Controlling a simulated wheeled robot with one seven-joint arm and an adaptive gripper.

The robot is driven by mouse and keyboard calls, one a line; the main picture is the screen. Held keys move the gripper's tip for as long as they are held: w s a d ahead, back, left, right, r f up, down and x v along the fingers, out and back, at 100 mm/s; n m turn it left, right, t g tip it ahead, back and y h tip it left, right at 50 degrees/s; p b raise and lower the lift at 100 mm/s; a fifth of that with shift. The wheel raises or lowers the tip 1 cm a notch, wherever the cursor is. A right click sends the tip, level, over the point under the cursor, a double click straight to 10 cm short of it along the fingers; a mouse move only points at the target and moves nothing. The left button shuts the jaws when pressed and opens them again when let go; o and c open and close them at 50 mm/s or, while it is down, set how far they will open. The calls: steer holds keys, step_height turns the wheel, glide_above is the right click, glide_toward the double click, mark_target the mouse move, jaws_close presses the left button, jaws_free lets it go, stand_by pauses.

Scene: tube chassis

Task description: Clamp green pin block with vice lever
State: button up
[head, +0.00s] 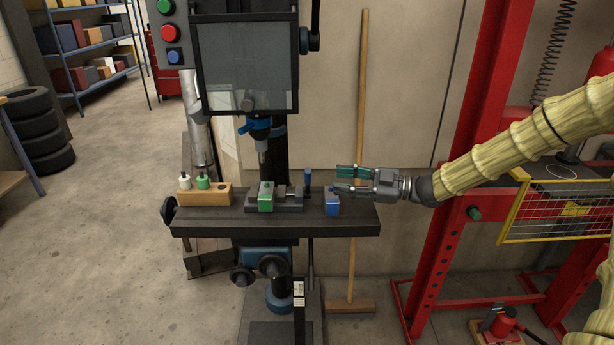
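The green block (266,197) sits at the left end of the grey vice (289,207) on the drill press table. Whether the jaws touch it is too small to tell. An upright blue-topped handle (308,180), apparently the vice lever, stands at the vice's right end. A blue block (332,207) stands on the table to the right of the vice. My gripper (337,178) comes in from the right, above and behind the blue block. Its two fingers are apart with a clear gap between them, pointing left, and its tips are a little right of the handle. It appears empty.
A wooden holder (205,196) with white-topped and green-topped pieces stands on the table's left. The drill chuck (261,145) hangs above the vice. A broom (358,130) leans behind the table. A red frame (450,190) stands to the right.

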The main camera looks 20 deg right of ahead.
mark_target(308, 183)
steer(key=x, duration=1)
steer(key=shift+f+p, duration=0.1)
steer(key=shift+p, duration=0.25)
steer(key=shift+c, duration=0.2)
jaws_close()
